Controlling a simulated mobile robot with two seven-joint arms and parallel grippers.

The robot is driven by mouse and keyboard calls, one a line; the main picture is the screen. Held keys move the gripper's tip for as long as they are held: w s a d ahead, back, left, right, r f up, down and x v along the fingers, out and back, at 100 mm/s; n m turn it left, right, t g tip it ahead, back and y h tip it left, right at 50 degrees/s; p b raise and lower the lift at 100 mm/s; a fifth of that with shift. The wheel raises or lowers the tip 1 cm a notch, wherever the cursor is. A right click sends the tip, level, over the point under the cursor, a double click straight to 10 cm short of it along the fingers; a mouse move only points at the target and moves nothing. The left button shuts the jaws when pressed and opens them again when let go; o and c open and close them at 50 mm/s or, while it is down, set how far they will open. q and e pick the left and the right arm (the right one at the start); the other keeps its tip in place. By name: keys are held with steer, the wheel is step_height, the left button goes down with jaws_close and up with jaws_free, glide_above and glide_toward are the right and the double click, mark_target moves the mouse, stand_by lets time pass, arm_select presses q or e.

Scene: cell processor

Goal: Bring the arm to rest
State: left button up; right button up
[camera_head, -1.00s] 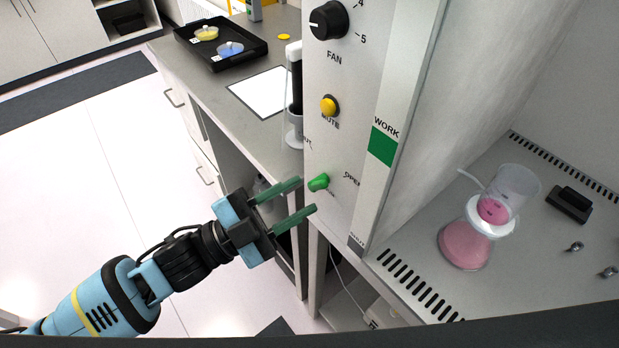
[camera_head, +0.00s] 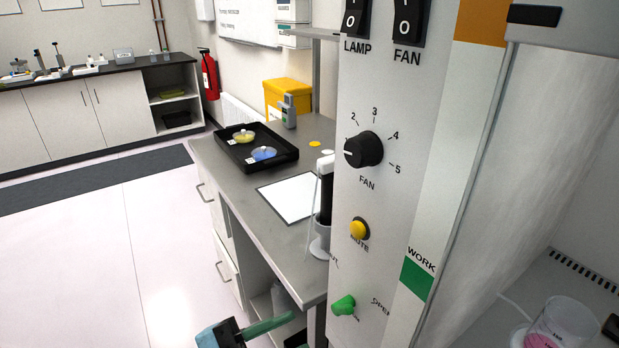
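My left gripper (camera_head: 285,330) is at the bottom edge of the head view, below and left of the green knob (camera_head: 344,305) on the cabinet's front panel. Only the top of the gripper and one teal finger show clearly; the rest is cut off by the frame. The visible finger sits out at the side of the gripper body, as in the earlier open pose. It is apart from the knob, and I see nothing held. My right gripper is out of view.
The cabinet panel (camera_head: 372,205) stands close on the right, with a fan dial (camera_head: 363,149) and a yellow mute button (camera_head: 359,230). Left of it is a bench with a black tray (camera_head: 283,157) and a white sheet (camera_head: 289,198). The floor (camera_head: 90,265) at left is clear.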

arm_select(q)
steer(key=s+a+f+n+t+y+p, duration=0.1)
steer(key=a+f+n+t+y, duration=0.2)
steer(key=f+n+y, duration=0.5)
steer(key=s+a+f+n+t+y+p, duration=0.1)
steer(key=a+f+n+t+y, duration=0.25)
steer(key=f+n, duration=0.5)
steer(key=s+a+f+n+g+y, duration=0.2)
steer(key=s+a+f+y, duration=0.1)
steer(key=s+f, duration=0.4)
steer(key=s+a+f+n+g+y, duration=0.1)
steer(key=s+a+f+g+y, duration=0.2)
steer(key=s+a+f, duration=0.2)
steer(key=s+f, duration=0.3)
steer(key=s, duration=0.1)
steer(key=shift+s+a+f+n, duration=0.25)
steer(key=shift+n, duration=0.1)
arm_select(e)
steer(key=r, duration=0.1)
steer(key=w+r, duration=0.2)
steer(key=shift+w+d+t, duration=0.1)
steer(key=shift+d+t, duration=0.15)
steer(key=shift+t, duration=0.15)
arm_select(q)
steer(key=shift+y, duration=0.25)
steer(key=shift+s, duration=0.1)
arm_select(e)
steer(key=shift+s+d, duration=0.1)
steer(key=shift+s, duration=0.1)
